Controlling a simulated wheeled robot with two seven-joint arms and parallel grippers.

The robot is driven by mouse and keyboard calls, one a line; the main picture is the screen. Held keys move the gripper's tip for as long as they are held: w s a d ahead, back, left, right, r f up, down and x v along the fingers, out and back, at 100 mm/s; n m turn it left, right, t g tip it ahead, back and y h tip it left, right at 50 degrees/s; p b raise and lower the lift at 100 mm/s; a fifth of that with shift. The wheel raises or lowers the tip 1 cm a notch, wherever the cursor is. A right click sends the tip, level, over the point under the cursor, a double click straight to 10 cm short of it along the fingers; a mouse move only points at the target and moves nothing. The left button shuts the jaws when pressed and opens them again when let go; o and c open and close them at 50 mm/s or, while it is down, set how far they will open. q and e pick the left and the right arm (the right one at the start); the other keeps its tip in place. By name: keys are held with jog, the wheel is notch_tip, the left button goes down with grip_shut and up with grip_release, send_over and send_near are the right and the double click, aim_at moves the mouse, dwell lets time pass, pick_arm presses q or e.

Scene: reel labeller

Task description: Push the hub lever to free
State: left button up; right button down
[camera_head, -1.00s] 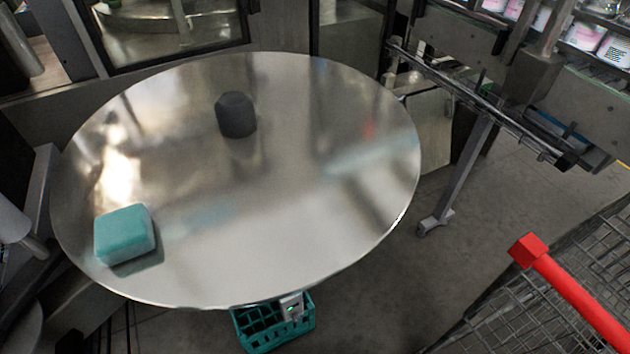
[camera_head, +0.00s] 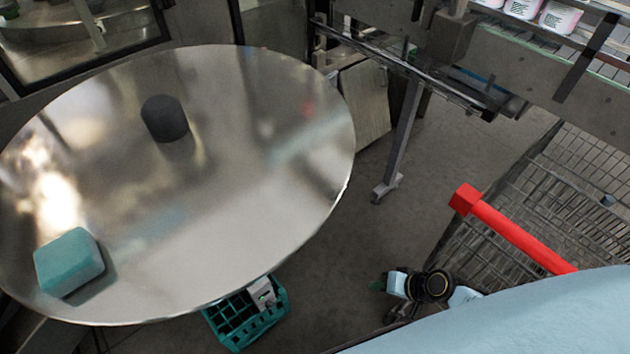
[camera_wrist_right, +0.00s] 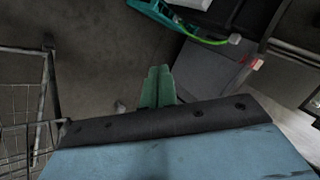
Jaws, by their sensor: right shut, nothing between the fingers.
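A large round shiny metal disc (camera_head: 230,200) fills the left of the head view. A dark rounded knob (camera_head: 165,118) stands upright near its middle; I cannot make out a separate hub lever. My right gripper (camera_head: 379,286) is low in the head view, right of the teal crate and well apart from the disc and knob. In the right wrist view its green fingers (camera_wrist_right: 157,88) are together and hold nothing. My left gripper is not in view.
A teal block (camera_head: 68,262) lies on the disc's near left part. A teal crate (camera_head: 235,318) with a small grey box (camera_head: 262,292) is below the rim. A wire cart with a red handle (camera_head: 510,232) is at right. Open floor (camera_head: 345,235) lies between.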

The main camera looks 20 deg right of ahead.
jog(key=w+a+r+t+y, duration=0.1)
jog(key=w+a+r+y, duration=0.1)
jog(key=r, duration=0.9)
jog(key=w+a+r+t+y, duration=0.1)
jog(key=r+y, duration=0.3)
jog(key=r, duration=0.7)
jog(key=w+a+r+t+y, duration=0.1)
jog(key=w+a+r+y, duration=0.2)
jog(key=r, duration=0.8)
jog(key=shift+w+r+m+y+p, duration=0.15)
jog(key=shift+r+m+y+p, duration=0.15)
jog(key=shift+y+p, duration=0.25)
jog(key=shift+a, duration=0.1)
jog(key=p+x, duration=0.2)
jog(key=x, duration=0.8)
